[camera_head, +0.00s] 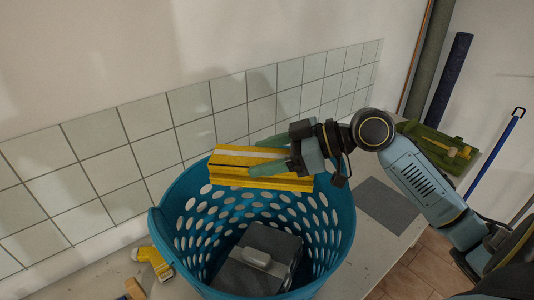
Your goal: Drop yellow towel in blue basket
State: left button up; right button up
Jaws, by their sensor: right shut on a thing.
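The yellow towel (240,181) is a flat, folded block with a pale stripe on top. It is above the back part of the blue basket (340,222), near the rim. My right gripper (266,155) reaches in from the right and is shut on the towel's right part, with fingers along its upper side. The basket is open at the top and has round holes in its wall. Part of its back rim is hidden behind the towel. My left gripper is not in view.
A dark grey case with a light handle (257,258) lies inside the basket. A grey mat (386,204) and a green tray (430,142) are at right. A tiled wall (190,108) runs behind.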

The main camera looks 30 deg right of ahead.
jog(key=o, duration=1.5)
jog(key=shift+o, duration=0.6)
jog(key=shift+s+d+r, duration=0.1)
jog(key=shift+s+d, duration=0.25)
jog(key=shift+d, duration=0.1)
jog(key=b+v, duration=0.3)
jog(key=v, duration=0.9)
jog(key=shift+r, duration=0.2)
